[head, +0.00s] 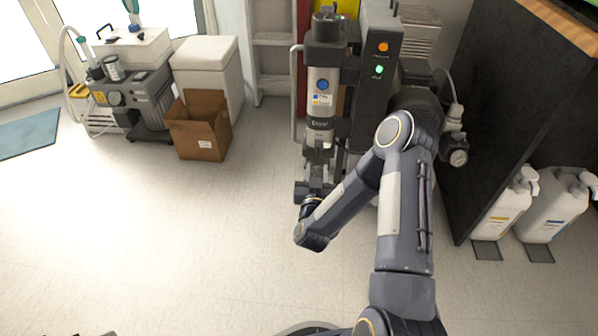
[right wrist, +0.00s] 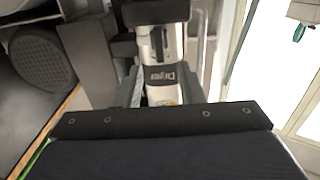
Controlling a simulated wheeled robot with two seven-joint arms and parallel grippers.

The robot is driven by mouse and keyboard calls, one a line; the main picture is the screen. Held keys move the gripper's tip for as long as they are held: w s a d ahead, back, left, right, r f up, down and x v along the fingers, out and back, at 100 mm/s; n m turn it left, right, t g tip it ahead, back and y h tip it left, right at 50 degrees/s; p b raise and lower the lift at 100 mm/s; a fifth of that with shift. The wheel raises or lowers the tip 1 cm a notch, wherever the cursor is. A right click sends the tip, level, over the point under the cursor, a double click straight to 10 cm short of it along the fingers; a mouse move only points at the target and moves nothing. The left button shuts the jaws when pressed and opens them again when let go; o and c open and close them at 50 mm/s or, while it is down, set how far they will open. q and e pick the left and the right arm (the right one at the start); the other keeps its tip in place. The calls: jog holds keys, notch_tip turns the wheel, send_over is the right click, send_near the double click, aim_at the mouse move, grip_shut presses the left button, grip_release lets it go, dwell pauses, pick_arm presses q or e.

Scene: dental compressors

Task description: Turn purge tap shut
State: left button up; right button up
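The compressor's dryer (head: 322,100) is an upright grey and silver cylinder with a black cap and a blue round mark. It also shows in the right wrist view (right wrist: 163,75). My right gripper (head: 317,172) is just below the dryer's lower end, pointing at it. I cannot make out the purge tap, as the gripper and the dryer's lower fittings crowd together there. In the right wrist view my dark wrist housing covers the lower part, so the finger gap and any contact are unclear. My left gripper is out of view.
A dark control box (head: 378,75) with orange and green lights stands right of the dryer. A pressure gauge (head: 458,157) is further right. White jugs (head: 503,212) stand by a black cabinet (head: 500,110). A cardboard box (head: 199,128) is at left.

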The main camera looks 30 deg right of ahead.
aim_at(318, 153)
jog(key=b+x, duration=0.2)
jog(key=x, duration=0.4)
jog(key=shift+w+d+f, duration=0.15)
jog(key=shift+w+d, duration=0.05)
jog(key=shift+w, duration=0.05)
jog(key=shift+w+d, duration=0.25)
jog(key=shift+w, duration=0.2)
grip_shut()
